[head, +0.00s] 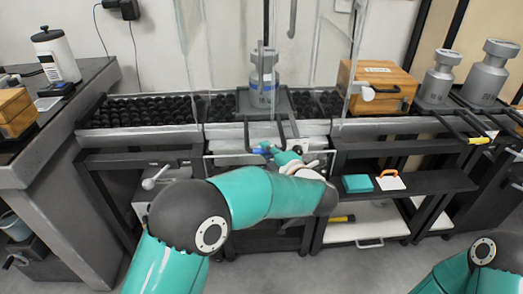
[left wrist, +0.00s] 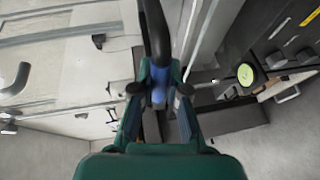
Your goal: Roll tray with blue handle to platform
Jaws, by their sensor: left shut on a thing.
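A dark tray (head: 240,104) lies among the black rollers between clear upright panels. A grey metal weight with a blue label (head: 263,82) stands upright on it. A dark handle bar (head: 246,130) reaches from the tray to the front, ending in a blue grip (head: 260,150). My left gripper (head: 268,151) is shut on this blue handle, in front of the rollers. The left wrist view shows the handle (left wrist: 159,96) between the left fingers (left wrist: 160,92). I cannot clearly tell which surface is the platform. My right gripper is out of view.
Black rollers (head: 140,110) run left of the tray. A wooden box (head: 378,88) and large metal weights (head: 486,75) stand to the right. A lower shelf (head: 430,183) holds a teal block (head: 357,184) and an orange-handled item (head: 390,181). Grey floor shows in front.

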